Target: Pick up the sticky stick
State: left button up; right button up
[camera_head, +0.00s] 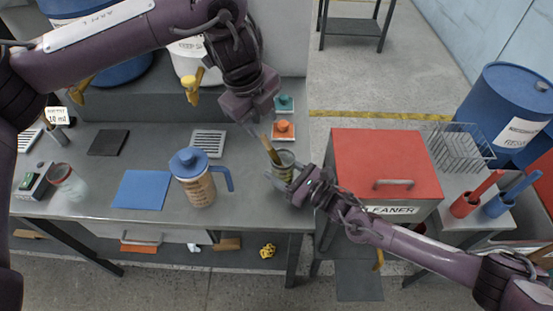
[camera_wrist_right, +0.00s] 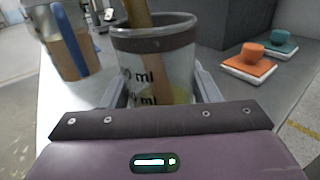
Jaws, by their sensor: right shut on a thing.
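The brown wooden stick (camera_head: 269,149) leans up out of a clear beaker (camera_head: 283,174) with a dark rim and ml marks. In the right wrist view the beaker (camera_wrist_right: 155,65) stands between my fingers, with yellowish stuff low inside and the stick (camera_wrist_right: 137,14) rising from it. The stick's lower end is hard to make out. My right gripper (camera_head: 284,178) is shut on the beaker, at the right part of the grey table. My left gripper (camera_head: 254,126) is just above the stick's upper end, pointing down; its finger opening is unclear.
A blue-lidded jug (camera_head: 197,182) stands left of the beaker. Orange (camera_head: 283,131) and teal (camera_head: 284,104) stamp-like blocks lie behind it. A red-topped cabinet (camera_head: 385,160) is to the right. A blue mat (camera_head: 143,190) and a grey vent plate (camera_head: 208,142) lie farther left.

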aim_at(269, 147)
pick_arm(q)
jog(key=x, duration=1.1)
jog(key=shift+w+a+f, duration=0.15)
jog(key=shift+a+f, duration=0.15)
jog(key=shift+f, duration=0.1)
jog(key=shift+c, duration=0.3)
grip_shut()
